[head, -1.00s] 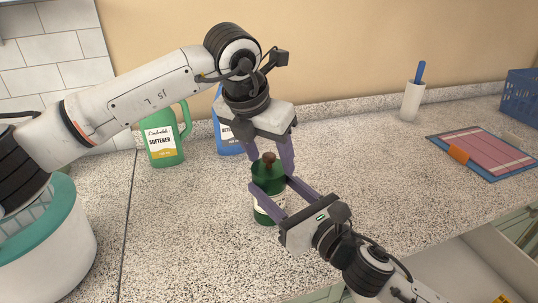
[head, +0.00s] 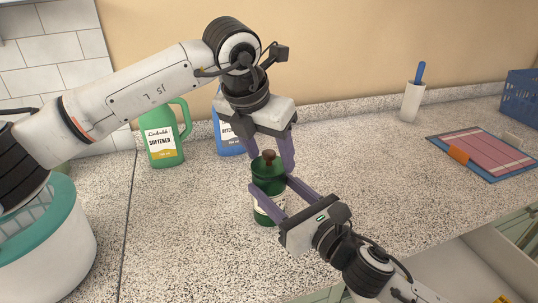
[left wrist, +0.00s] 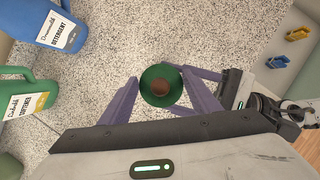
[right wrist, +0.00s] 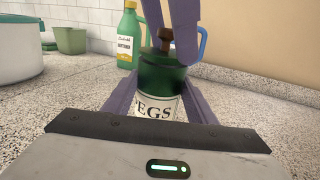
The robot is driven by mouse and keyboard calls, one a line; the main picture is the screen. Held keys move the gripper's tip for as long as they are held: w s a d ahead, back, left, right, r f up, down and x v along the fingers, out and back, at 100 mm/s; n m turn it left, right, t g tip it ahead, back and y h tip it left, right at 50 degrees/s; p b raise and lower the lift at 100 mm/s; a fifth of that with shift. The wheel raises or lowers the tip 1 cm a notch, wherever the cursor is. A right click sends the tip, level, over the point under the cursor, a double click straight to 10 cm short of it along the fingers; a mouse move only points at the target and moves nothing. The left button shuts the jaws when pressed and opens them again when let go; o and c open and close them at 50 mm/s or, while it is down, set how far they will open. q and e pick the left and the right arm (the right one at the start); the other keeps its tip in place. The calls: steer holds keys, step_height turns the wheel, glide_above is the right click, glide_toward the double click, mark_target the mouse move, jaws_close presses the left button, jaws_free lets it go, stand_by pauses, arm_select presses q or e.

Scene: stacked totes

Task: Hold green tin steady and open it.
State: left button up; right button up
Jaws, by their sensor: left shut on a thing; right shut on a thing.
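The green tin (head: 267,202) stands upright on the counter. A pale label with the letters "EGS" shows on its body (right wrist: 157,106) in the right wrist view. Its green lid (head: 267,169) has a brown knob (head: 268,156); the left wrist view shows the lid (left wrist: 150,97) from above. My left gripper (head: 269,163) points down and is shut on the lid, one finger on each side. My right gripper (head: 272,193) is shut on the tin's body from the front right. Fingers partly hide the seam; I cannot tell whether lid and body are apart.
A green softener jug (head: 162,140) and a blue detergent jug (head: 228,141) stand behind the tin. A white-and-teal pot (head: 65,255) is at left. A white holder (head: 410,102), a clipboard (head: 488,152) and a blue basket (head: 522,95) are at right. Counter right of the tin is clear.

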mark_target(269, 152)
arm_select(q)
steer(key=shift+r, duration=0.75)
steer(key=shift+r, duration=2)
arm_select(e)
steer(key=o, duration=1.6)
